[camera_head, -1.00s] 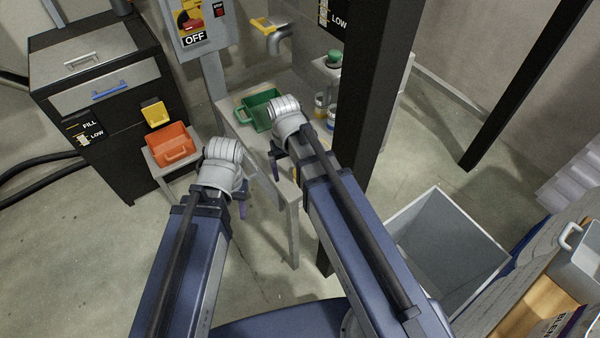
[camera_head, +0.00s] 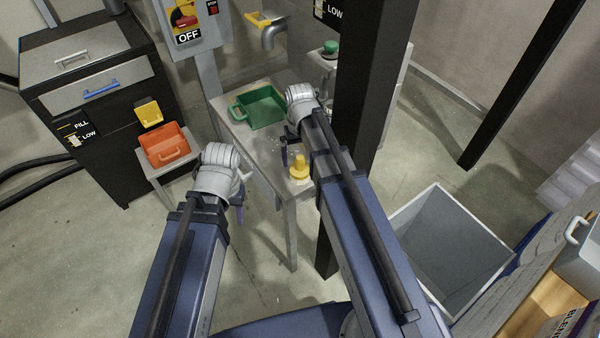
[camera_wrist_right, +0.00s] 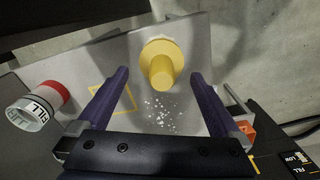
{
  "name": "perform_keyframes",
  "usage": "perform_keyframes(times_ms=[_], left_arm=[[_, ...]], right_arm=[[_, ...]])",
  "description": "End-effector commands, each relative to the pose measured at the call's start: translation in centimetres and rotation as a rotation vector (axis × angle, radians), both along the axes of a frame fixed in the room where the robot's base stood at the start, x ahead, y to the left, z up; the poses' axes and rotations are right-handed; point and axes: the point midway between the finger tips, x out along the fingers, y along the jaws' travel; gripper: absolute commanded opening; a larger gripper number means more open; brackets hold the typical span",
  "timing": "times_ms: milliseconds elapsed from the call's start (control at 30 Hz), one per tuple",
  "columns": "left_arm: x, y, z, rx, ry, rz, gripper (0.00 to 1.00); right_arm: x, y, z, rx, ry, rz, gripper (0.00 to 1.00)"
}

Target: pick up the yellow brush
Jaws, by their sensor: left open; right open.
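The yellow brush (camera_head: 299,169) stands upright on the near part of the small grey table (camera_head: 290,196), handle up. In the right wrist view the brush (camera_wrist_right: 160,66) lies ahead of and between the two purple fingers of my right gripper (camera_wrist_right: 163,82), which are apart and empty. In the head view my right gripper (camera_head: 290,152) is above the table, just behind and left of the brush, partly hidden by its wrist. My left gripper (camera_head: 240,190) is mostly hidden by its wrist, left of the table; it does not touch the brush.
A green tray (camera_head: 262,109) sits farther back on the table, and an orange bin (camera_head: 166,148) is to the left. White bits (camera_wrist_right: 162,112) are scattered on the table. A black post (camera_head: 369,110) stands close to my right arm. A grey bin (camera_head: 450,250) is at the right.

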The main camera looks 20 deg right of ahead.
Motion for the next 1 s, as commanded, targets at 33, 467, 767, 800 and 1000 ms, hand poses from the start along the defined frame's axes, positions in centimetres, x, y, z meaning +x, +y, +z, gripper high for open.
perform_keyframes(times_ms=[33,467,767,800,1000], left_arm=[[0.0,0.0,-0.2,0.000,0.000,0.000,0.50],[0.0,0.0,-4.8,0.000,0.000,-0.001,0.50],[0.0,0.0,-5.1,0.000,0.000,-0.001,0.50],[0.0,0.0,-5.1,0.000,0.000,-0.001,0.50],[0.0,0.0,-5.1,0.000,0.000,-0.001,0.50]], right_arm=[[-0.1,0.0,-0.2,0.000,0.000,0.000,1.00],[-0.9,0.2,-4.8,0.000,0.000,0.000,1.00],[-0.9,0.1,-5.1,0.000,0.000,0.000,1.00],[-0.9,0.1,-5.1,0.000,0.000,0.000,1.00],[-0.9,0.1,-5.1,0.000,0.000,0.000,0.79]])
